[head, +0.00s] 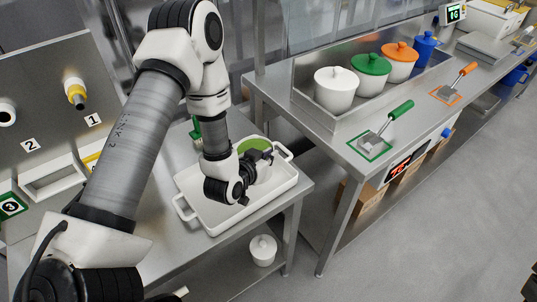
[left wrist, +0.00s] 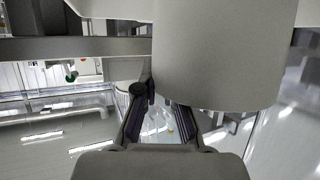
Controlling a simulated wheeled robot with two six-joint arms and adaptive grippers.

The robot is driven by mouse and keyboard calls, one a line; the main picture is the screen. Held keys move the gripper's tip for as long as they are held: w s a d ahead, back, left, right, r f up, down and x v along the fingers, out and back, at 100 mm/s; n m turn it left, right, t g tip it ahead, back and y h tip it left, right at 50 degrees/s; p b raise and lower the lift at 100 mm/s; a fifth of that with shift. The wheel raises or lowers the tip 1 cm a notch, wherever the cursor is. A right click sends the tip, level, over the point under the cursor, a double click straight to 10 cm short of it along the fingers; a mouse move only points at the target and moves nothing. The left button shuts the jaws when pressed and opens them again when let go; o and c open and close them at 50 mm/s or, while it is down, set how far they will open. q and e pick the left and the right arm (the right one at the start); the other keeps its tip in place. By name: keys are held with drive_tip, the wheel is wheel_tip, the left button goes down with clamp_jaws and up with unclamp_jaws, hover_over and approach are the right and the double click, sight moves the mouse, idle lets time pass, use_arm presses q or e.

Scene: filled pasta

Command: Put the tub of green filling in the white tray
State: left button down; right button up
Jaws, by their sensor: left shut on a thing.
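The tub of green filling (head: 256,143) shows its round green top over the far end of the white tray (head: 262,203). The white two-handled tray lies on the steel table. My left gripper (head: 263,162) is shut on the near side of the tub. The gripper and wrist hide part of the tub and tray, so I cannot tell whether the tub touches the tray floor. In the left wrist view a large pale cylinder, likely the tub (left wrist: 218,60), fills the upper right, close to the fingers (left wrist: 162,112). My right gripper is not in view.
A steel counter (head: 300,110) on the right holds white (head: 335,92), green (head: 370,75) and orange (head: 400,62) lidded pots. A green-handled tool (head: 375,140) lies near its front edge. A white lidded pot (head: 263,251) stands on the lower shelf. A numbered panel (head: 45,100) stands left.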

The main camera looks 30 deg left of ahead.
use_arm(q)
drive_tip(key=c, duration=1.6)
unclamp_jaws()
drive_tip(key=shift+c, duration=0.2)
drive_tip(key=o, duration=0.4)
drive_tip(key=shift+s+r, duration=0.1)
drive_tip(key=shift+s, duration=0.05)
drive_tip(key=p+v, duration=0.7)
drive_tip(key=v, duration=0.4)
drive_tip(key=shift+s+d+r+p, duration=0.1)
drive_tip(key=shift+s+r+p, duration=0.05)
drive_tip(key=shift+s+p, duration=0.25)
